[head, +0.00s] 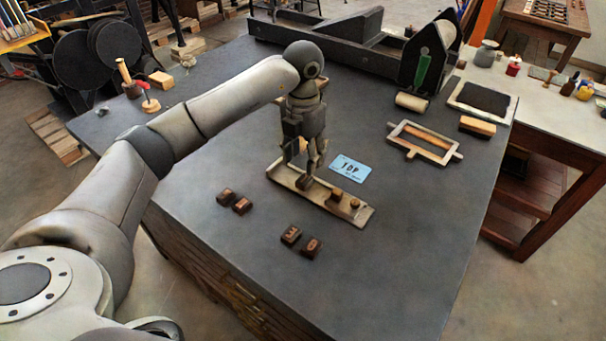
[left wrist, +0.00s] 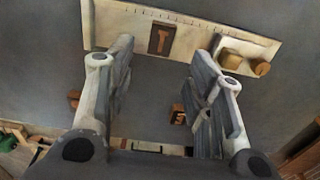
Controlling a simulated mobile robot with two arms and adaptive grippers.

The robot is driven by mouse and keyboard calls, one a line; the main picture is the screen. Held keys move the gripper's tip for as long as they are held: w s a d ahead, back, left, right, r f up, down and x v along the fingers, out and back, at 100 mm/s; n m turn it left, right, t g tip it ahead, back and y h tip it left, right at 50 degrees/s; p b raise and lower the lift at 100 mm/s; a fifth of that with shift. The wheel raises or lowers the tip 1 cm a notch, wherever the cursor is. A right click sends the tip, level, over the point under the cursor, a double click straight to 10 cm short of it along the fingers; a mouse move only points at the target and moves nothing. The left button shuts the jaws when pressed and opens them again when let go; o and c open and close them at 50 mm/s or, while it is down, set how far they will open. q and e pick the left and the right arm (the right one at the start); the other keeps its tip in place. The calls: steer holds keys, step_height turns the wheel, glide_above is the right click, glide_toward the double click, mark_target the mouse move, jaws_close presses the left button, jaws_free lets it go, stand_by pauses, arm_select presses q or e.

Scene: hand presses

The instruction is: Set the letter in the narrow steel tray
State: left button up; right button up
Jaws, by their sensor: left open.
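The narrow steel tray (head: 320,191) lies on the dark bench top under my left gripper (head: 312,167). A dark letter block (head: 304,183) sits in the tray right below the fingers. In the left wrist view the tray (left wrist: 118,24) crosses the top, and the letter block (left wrist: 161,39) lies in it, showing a pale T or I. My left gripper (left wrist: 163,58) is open, with its fingers on either side of that block and nothing visibly clamped. My right gripper is not in view.
Loose letter blocks lie in front of the tray, two at left (head: 225,197) and two nearer the front (head: 290,235). A blue TOP card (head: 349,168) lies behind the tray. The bench's right front is clear.

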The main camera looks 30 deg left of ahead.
arm_select(q)
step_height(320, 180, up, 5)
steer(key=shift+b, duration=0.35)
stand_by(0.3)
